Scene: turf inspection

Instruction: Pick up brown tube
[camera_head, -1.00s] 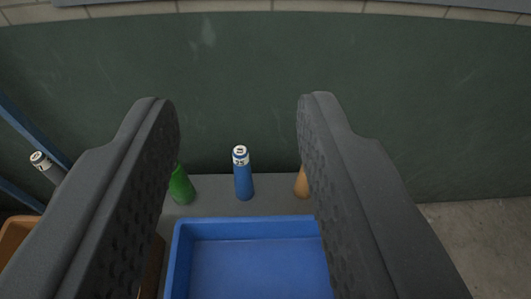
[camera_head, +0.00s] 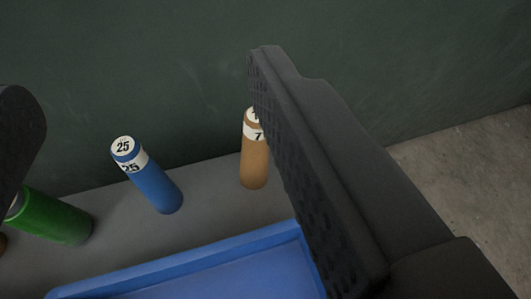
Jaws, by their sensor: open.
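The brown tube (camera_head: 254,163) stands upright on the grey shelf, with a white label band near its top that reads 7. Part of its top is hidden behind the right finger of my gripper (camera_head: 140,85). My gripper is open and empty, its fingers wide apart. The right finger is close beside the tube in the picture; I cannot tell whether they touch. The left finger shows only at the left edge.
A blue tube (camera_head: 158,185) marked 25 stands left of the brown one. A green tube (camera_head: 55,218) is further left, partly hidden. A blue tray (camera_head: 175,264) lies in front. A dark green wall (camera_head: 170,60) rises behind the grey shelf (camera_head: 215,208). Concrete floor (camera_head: 465,165) shows at right.

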